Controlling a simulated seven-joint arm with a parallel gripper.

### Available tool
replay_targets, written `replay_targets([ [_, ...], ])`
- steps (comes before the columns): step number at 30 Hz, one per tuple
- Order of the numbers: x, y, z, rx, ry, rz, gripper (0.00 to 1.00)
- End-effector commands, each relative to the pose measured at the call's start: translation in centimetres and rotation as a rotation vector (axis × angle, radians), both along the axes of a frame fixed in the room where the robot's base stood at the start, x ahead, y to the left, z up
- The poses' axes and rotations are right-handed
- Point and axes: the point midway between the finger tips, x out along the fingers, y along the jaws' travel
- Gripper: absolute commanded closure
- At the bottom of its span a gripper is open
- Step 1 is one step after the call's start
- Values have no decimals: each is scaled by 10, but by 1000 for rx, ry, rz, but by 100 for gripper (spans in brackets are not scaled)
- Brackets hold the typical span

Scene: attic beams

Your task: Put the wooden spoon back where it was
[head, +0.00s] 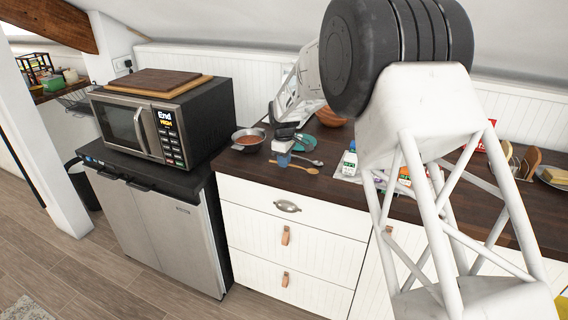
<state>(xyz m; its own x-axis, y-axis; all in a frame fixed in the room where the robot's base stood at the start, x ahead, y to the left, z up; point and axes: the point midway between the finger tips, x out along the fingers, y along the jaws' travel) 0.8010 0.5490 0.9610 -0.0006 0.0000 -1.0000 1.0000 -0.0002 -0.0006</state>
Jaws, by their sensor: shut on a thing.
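The wooden spoon (312,171) is light brown and lies low at the front of the dark wooden counter (255,172), its bowl end to the right. My gripper (284,162) points down over the spoon's handle and is shut on it. The fingertips hide part of the handle, and a short end of it shows to their left. The spoon is at or just above the counter top; I cannot tell whether it touches.
A metal spoon (311,161) lies just behind. A metal pan (248,147) stands to the left, a teal bowl (303,144) behind, and a brown bowl (331,118) farther back. A microwave (150,125) is at left.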

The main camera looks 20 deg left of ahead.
Motion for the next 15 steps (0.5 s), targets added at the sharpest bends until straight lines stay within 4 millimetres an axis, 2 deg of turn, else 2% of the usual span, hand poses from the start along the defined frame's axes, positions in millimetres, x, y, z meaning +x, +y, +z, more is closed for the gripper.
replay_targets([
  [4, 0, 0, -11, 1, -1, 0, 100],
  [15, 0, 0, -13, 1, -1, 0, 100],
])
